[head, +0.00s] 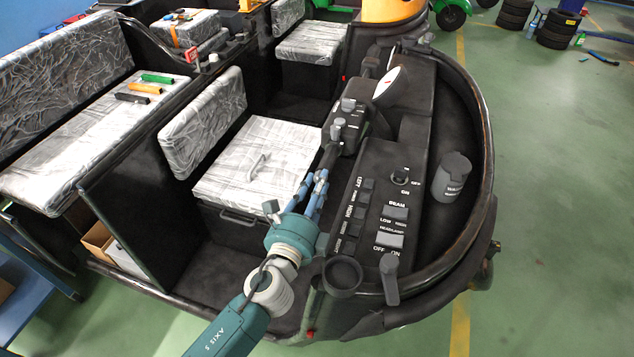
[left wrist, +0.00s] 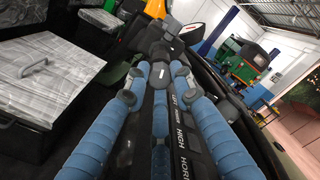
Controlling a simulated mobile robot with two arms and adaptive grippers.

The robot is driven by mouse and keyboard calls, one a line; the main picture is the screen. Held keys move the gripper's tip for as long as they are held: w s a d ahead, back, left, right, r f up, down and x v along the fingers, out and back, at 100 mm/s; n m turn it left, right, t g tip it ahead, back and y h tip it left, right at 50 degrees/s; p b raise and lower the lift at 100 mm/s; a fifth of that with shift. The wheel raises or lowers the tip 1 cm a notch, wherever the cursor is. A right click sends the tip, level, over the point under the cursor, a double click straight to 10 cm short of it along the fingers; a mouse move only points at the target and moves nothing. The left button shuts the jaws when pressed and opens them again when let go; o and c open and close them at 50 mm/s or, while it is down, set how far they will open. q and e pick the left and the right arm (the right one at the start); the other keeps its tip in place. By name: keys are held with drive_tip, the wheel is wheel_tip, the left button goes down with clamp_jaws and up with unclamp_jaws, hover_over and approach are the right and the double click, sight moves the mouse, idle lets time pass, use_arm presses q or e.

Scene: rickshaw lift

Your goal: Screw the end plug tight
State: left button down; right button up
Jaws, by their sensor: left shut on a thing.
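My left gripper (head: 319,183) reaches in from the bottom of the head view, over the side of the dashboard, with its blue fingers at the near end of the black handlebar (head: 331,157). My right gripper is not in view.
The black dashboard (head: 375,210) with labelled switches lies just right of my left gripper. A grey cylinder (head: 452,178) and the curved body rim (head: 487,125) stand farther right. The grey-patterned driver's seat (head: 258,160) is to the left. Green floor (head: 560,220) is open at right.

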use_arm(q)
drive_tip(key=shift+m+p, duration=0.35)
drive_tip(key=shift+m, duration=1.35)
drive_tip(key=shift+f, duration=0.1)
drive_tip(key=c, duration=1.5)
unclamp_jaws()
drive_tip(key=shift+o, duration=0.2)
drive_tip(key=v, duration=1.2)
